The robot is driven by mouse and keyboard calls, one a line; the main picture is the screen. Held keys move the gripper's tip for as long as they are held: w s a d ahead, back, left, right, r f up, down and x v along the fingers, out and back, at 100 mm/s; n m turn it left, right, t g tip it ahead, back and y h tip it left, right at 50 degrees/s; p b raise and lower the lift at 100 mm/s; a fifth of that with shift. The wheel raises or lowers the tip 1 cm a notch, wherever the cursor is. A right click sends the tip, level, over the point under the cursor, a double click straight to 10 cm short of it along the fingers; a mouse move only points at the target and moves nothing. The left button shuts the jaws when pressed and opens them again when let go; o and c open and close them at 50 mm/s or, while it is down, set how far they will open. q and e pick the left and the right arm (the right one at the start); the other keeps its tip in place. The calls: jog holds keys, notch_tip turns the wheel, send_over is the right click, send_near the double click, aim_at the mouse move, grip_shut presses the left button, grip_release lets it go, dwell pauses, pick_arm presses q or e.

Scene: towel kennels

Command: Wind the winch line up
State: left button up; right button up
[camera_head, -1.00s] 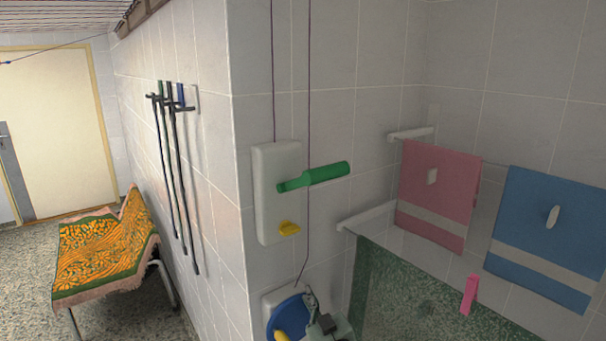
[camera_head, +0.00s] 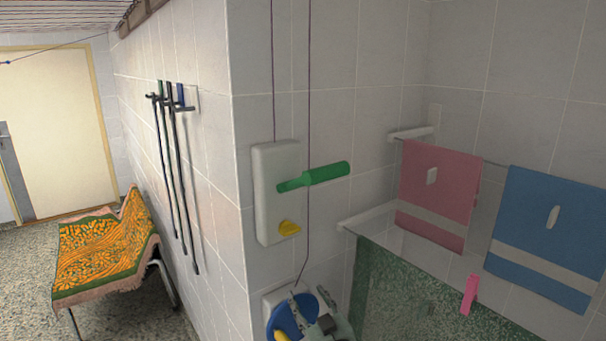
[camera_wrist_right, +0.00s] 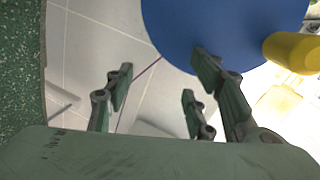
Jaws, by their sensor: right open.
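A blue disc-shaped reel (camera_head: 283,319) with a yellow handle (camera_head: 281,336) sits low on the wall, partly cut off by the picture's lower edge. A thin dark line (camera_head: 308,215) runs down the wall to it. My right gripper (camera_head: 312,299) is open and empty in front of the reel's right side. In the right wrist view, its spread fingers (camera_wrist_right: 160,82) show below the blue reel (camera_wrist_right: 225,25), with the yellow handle (camera_wrist_right: 290,52) to their right, outside them. I cannot tell whether a finger touches the reel. My left gripper is out of view.
A pink towel (camera_head: 440,190), a blue towel (camera_head: 545,235) and a green speckled panel (camera_head: 410,295) are at the right.

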jog(key=p+v, duration=0.4)
jog(key=v, duration=0.3)
jog(key=shift+s+d, duration=0.2)
jog(key=shift+s, duration=0.05)
jog(key=n, duration=0.5)
jog(key=shift+b, duration=0.35)
